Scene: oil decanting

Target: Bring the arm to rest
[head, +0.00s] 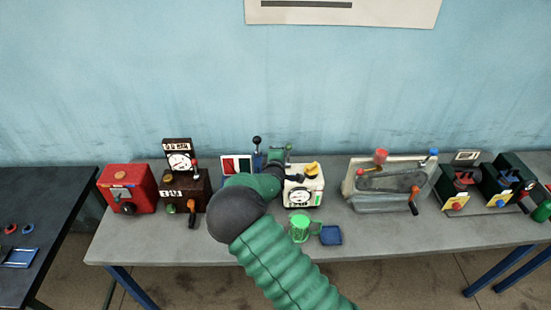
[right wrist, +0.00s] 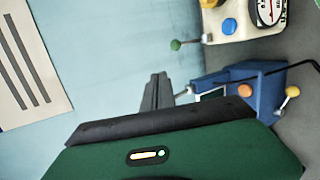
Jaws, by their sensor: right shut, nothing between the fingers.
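My right arm (head: 285,265), green and ribbed with a dark elbow, comes in from the bottom of the head view and reaches over the table. Its far end (head: 278,156) is near the back edge, beside a white gauge box (head: 303,194). In the right wrist view my right gripper (right wrist: 157,90) is shut and empty, its grey fingers against the blue wall. No object touches the fingers there. My left gripper is not in view. A green mug (head: 299,229) stands on the table to the right of my arm, next to a small blue dish (head: 331,235).
The grey table (head: 385,235) holds a red box (head: 127,188), a dark gauge device (head: 182,178), a grey tank (head: 388,183) and dark machines (head: 461,184) at right. In the wrist view a blue device (right wrist: 250,87) with ball levers is near the gripper. The table's front strip is mostly clear.

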